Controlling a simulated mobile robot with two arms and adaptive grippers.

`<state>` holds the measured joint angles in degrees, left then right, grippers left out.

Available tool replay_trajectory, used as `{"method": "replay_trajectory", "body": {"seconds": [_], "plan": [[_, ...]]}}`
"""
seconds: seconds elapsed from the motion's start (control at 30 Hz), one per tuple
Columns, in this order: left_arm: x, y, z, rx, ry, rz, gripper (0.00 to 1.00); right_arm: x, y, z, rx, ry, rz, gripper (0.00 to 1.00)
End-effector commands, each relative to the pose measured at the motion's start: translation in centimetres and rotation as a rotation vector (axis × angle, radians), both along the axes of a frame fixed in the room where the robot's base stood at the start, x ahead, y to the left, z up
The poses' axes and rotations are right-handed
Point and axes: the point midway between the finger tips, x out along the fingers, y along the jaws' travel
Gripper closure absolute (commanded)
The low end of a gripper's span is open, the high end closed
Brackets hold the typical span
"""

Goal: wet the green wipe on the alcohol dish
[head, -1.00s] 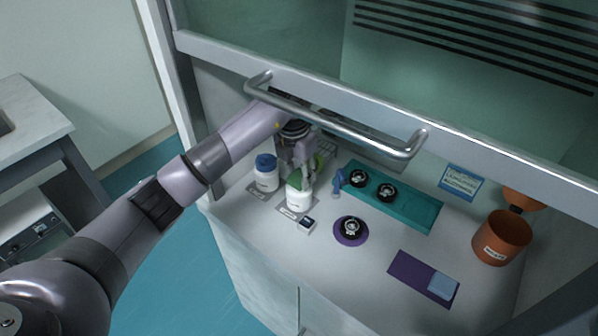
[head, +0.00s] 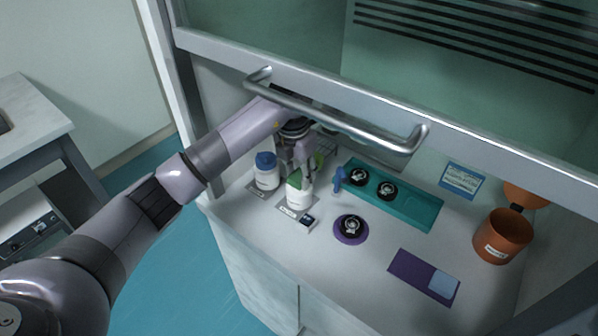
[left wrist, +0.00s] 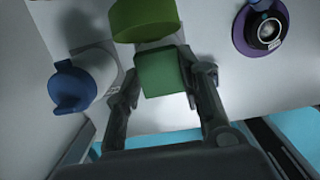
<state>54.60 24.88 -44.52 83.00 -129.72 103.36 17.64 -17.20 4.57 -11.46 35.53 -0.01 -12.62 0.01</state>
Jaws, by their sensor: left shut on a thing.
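My left gripper (head: 300,172) reaches down to the bench from the left. In the left wrist view its fingers (left wrist: 165,88) are shut on a green, square-edged piece that looks like the green wipe (left wrist: 162,72). A green round cap or disc (left wrist: 143,18) lies just beyond it. In the head view a white bottle (head: 299,198) with green at its top stands at the fingertips; I cannot tell whether that green is its cap or the wipe. More green (head: 318,160) shows behind the fingers. I cannot tell which item is the alcohol dish. My right gripper is not in view.
A blue-capped white bottle (head: 266,172) stands close left of the gripper. A blue upright item (head: 340,179), a teal tray (head: 418,211), a purple disc (head: 340,238), a purple mat (head: 408,267) and an orange pot (head: 503,237) are to the right. The hood's sash handle (head: 340,122) crosses above.

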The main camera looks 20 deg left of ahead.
Motion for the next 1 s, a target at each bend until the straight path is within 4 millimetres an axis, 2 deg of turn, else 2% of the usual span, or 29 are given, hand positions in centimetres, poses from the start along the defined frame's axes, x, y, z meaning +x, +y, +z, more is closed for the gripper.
{"method": "replay_trajectory", "body": {"seconds": [0.57,1.0], "plan": [[-0.1,0.0,-0.1,0.002,0.006,0.001,0.87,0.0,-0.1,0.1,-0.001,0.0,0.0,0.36],[0.0,0.0,3.5,0.002,0.002,0.0,0.87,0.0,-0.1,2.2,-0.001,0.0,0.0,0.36]]}}
